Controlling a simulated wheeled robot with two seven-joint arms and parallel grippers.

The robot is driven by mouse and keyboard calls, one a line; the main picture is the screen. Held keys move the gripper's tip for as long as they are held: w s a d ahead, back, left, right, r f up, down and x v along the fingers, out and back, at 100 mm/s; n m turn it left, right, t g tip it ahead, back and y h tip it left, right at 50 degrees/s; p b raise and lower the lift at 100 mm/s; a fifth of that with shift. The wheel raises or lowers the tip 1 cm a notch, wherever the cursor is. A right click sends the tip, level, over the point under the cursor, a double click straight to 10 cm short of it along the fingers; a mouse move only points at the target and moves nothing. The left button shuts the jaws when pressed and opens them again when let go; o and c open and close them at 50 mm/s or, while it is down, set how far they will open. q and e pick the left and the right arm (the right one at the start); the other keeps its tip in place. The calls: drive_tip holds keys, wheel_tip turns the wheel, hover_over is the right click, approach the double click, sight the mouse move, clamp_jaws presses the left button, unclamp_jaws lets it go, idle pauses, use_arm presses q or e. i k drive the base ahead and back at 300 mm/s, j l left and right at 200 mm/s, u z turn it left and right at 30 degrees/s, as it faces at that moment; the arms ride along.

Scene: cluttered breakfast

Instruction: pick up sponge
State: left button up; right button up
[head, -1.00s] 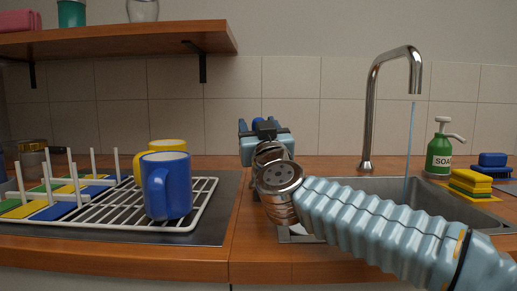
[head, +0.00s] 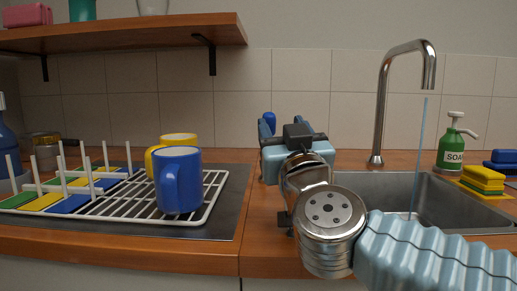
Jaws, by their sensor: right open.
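A yellow sponge stack (head: 482,179) sits at the right edge of the sink, on a flat yellow piece. A blue sponge-like block (head: 502,161) lies behind it at the right edge of the picture and is partly cut off. My right gripper (head: 294,138) is left of the sink, over the wooden counter, pointing away from me. It is open; its fingers are largely hidden behind its own body. It is well apart from the sponges. My left gripper is not in view.
The sink (head: 440,198) with a tall faucet (head: 381,110) and running water is on the right. A green soap bottle (head: 450,150) stands behind the yellow sponges.

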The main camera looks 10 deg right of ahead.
sight(486, 181)
drive_tip(key=k+j, duration=0.1)
drive_tip(key=k, duration=1.4)
